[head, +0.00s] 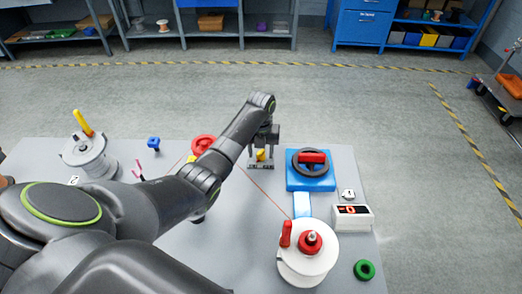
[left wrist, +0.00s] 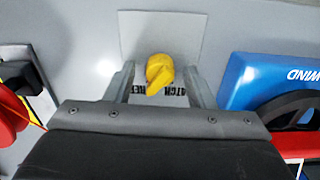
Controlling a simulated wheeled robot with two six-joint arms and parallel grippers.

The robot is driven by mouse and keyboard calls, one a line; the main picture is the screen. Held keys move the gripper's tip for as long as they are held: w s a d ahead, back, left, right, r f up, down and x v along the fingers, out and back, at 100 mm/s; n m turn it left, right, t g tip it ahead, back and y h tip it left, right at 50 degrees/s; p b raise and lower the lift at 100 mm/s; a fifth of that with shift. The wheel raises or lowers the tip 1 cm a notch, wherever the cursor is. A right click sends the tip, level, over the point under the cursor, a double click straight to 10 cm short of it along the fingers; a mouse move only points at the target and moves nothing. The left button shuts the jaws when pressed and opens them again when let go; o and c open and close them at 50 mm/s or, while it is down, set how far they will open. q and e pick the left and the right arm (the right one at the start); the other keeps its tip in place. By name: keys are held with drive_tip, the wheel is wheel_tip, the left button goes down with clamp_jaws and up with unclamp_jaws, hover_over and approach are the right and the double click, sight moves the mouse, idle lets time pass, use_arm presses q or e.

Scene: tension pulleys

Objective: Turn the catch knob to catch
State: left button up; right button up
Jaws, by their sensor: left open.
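The yellow catch knob (left wrist: 159,72) sits on a light plate (left wrist: 190,35) on the table, with partly hidden dark lettering beside it. In the left wrist view its pointed end is toward the bottom of the picture, slightly left. In the head view the knob (head: 261,155) shows small under my left gripper (head: 263,153). My left gripper (left wrist: 160,85) is open, with one finger on each side of the knob and visible gaps between. I cannot tell how far the fingertips are above the plate. My right gripper is not in view.
A blue winder base (head: 311,183) with a dark wheel and red bar stands right of the knob. A white spool (head: 308,262) with a red handle stands in front. A red pulley (head: 203,144) is to the left. A red line runs across the table (head: 235,240).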

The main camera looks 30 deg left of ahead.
use_arm(q)
drive_tip(key=c, duration=1)
drive_tip(key=shift+o, duration=0.2)
drive_tip(key=shift+r+n+p, duration=0.2)
drive_tip(key=shift+n+p, duration=0.8)
drive_tip(key=shift+p, duration=0.2)
drive_tip(key=n+p, duration=0.3)
drive_tip(key=shift+n, duration=0.3)
drive_tip(key=n+p, duration=0.2)
drive_tip(key=n, duration=0.2)
drive_tip(key=shift+f+n+p, duration=0.15)
drive_tip(key=shift+n+p, duration=0.7)
drive_tip(key=shift+n, duration=1.35)
drive_tip(key=o, duration=1)
drive_tip(key=shift+c, duration=0.2)
